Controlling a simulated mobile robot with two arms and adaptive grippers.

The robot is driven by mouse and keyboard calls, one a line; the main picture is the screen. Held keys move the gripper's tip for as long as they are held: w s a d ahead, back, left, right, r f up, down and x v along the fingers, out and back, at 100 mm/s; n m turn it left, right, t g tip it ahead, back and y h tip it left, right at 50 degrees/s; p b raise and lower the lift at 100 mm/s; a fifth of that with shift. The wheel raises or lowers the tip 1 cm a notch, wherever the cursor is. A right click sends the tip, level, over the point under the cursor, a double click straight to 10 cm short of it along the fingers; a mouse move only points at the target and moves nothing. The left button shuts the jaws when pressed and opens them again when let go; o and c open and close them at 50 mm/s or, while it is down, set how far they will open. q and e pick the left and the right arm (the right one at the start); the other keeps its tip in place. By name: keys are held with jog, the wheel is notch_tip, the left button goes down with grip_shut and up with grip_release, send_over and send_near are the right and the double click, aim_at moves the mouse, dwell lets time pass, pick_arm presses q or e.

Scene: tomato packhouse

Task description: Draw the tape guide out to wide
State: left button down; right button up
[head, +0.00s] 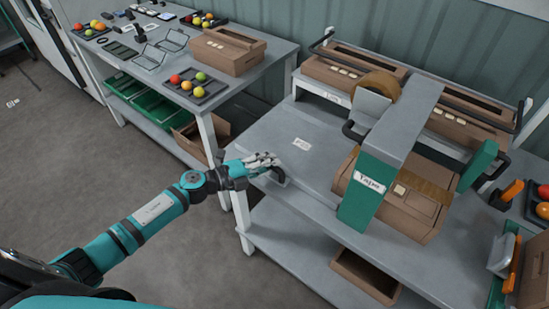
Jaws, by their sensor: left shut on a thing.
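The taping machine (392,150) is a grey arch with green legs and a "Taper" label. It stands over a brown carton on the grey bench. A brown tape roll (381,86) sits at its top. My left gripper (274,165) reaches in from the left and is shut on a dark handle (280,176) at the bench's left edge. This handle looks like part of the tape guide; the fingers partly hide it. How far the guide is drawn out cannot be told. My right gripper is not in view.
More brown cartons (345,68) stand between dark rails behind the machine. A side table (270,52) at the back left holds tomato trays, small tools and a carton. Green crates (150,117) sit below it. The bench top left of the machine is mostly clear.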

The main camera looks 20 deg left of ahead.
pick_arm(q)
jog(key=c, duration=1.5)
grip_release()
jog(key=shift+s+a+f, duration=0.1)
jog(key=shift+s+f, duration=0.15)
jog(key=shift+s, duration=0.05)
jog(key=shift+a+r, duration=0.1)
jog(key=shift+r, duration=0.05)
jog(key=v, duration=1.2)
jog(key=shift+r, duration=0.1)
